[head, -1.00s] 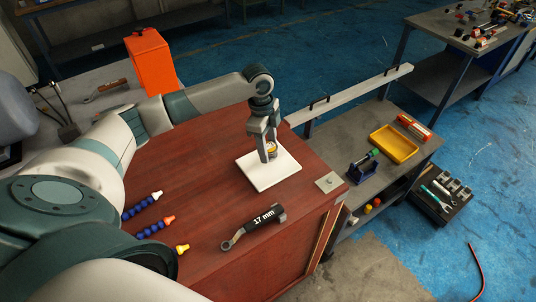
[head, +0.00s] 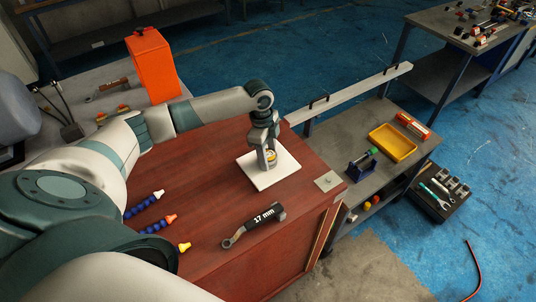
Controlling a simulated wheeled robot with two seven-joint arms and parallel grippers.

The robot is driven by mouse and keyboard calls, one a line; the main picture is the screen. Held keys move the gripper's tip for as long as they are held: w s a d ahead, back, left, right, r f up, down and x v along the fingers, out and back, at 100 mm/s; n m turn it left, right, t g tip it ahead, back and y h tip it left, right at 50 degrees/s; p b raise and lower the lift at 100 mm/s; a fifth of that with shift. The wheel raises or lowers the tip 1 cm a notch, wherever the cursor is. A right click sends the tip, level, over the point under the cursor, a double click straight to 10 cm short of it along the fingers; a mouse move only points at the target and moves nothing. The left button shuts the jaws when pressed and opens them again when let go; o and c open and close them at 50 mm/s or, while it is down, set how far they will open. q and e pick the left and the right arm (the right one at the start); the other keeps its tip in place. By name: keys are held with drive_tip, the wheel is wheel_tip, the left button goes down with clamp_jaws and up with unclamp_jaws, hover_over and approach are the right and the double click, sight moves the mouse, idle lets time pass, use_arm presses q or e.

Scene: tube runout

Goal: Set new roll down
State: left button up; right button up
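My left gripper (head: 268,158) points down over the white square pad (head: 283,173) on the red-brown wooden cabinet top. Its fingers close around a small roll (head: 271,155) with a yellow-orange edge, mostly hidden by the fingers. The roll is very low over the pad; I cannot tell whether it touches it. A blue holder (head: 360,171) with a green part (head: 371,152) stands on the grey bench to the right. My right gripper is out of view.
A 17 mm wrench (head: 253,225) and blue segmented hoses (head: 146,203) lie on the wooden top (head: 215,185). A metal plate (head: 328,181) is at its right corner. A yellow tray (head: 393,143) sits on the grey bench. An orange bin (head: 152,65) stands at the back left.

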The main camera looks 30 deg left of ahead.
use_arm(q)
drive_tip(key=o, duration=0.4)
drive_tip(key=shift+c, duration=0.2)
drive_tip(key=shift+r, duration=0.1)
drive_tip(key=shift+a+r+b, duration=0.15)
drive_tip(key=shift+r+b, duration=0.25)
drive_tip(key=shift+r, duration=0.35)
wheel_tip(320, 180, up, 10)
drive_tip(key=a+b, duration=0.1)
drive_tip(key=b, duration=0.2)
drive_tip(key=shift+s+r, duration=0.15)
drive_tip(key=shift+r, duration=0.1)
